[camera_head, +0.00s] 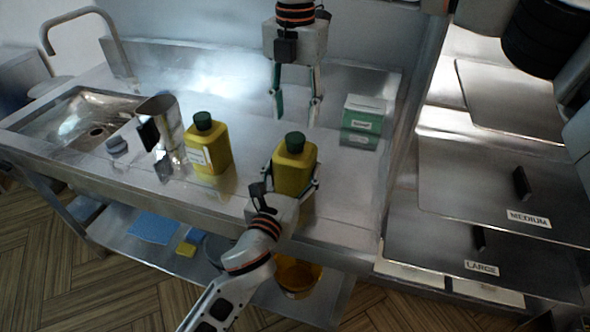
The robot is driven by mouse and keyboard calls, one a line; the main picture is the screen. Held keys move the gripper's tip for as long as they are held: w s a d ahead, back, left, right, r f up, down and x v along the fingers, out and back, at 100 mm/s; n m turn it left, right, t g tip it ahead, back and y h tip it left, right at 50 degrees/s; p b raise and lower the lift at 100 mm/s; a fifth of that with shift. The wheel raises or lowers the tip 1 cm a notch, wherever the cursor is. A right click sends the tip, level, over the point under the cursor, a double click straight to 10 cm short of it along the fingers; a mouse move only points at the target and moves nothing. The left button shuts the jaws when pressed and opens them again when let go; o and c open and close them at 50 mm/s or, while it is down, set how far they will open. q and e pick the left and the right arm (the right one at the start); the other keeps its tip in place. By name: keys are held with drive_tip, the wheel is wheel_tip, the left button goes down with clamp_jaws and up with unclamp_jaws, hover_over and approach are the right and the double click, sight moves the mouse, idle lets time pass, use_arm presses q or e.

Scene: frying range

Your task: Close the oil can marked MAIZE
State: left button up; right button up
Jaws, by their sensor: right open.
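Two yellow oil cans with dark green caps stand on the steel counter. The left one (208,150) has a white label too small to read. The right one (296,160) has its label side hidden, so I cannot tell which is marked MAIZE. Both caps sit on top of their cans; I cannot tell how tight they are. My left gripper (292,180) comes from below with its fingers on both sides of the right can, seemingly touching it. My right gripper (297,118) points down, open and empty, just above and behind that can's cap (294,142).
A green and white box (362,123) stands at the right of the counter (345,215). A metal jug (160,112) with a dark handle and a small grey round piece (117,146) stand near the sink (75,125). Metal lids marked MEDIUM (470,180) and LARGE (430,235) lie right.

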sight(295, 137)
drive_tip(key=n, duration=0.3)
drive_tip(key=r+n, duration=0.1)
drive_tip(key=n, duration=0.3)
drive_tip(key=shift+r, duration=0.15)
drive_tip(key=n, duration=0.3)
drive_tip(key=shift+r, duration=0.3)
drive_tip(key=n, duration=0.4)
drive_tip(key=shift+r+n, duration=0.4)
drive_tip(key=shift+f, duration=0.15)
drive_tip(key=shift+f, duration=3.9)
drive_tip(key=c, duration=1.1)
drive_tip(key=shift+c, duration=0.2)
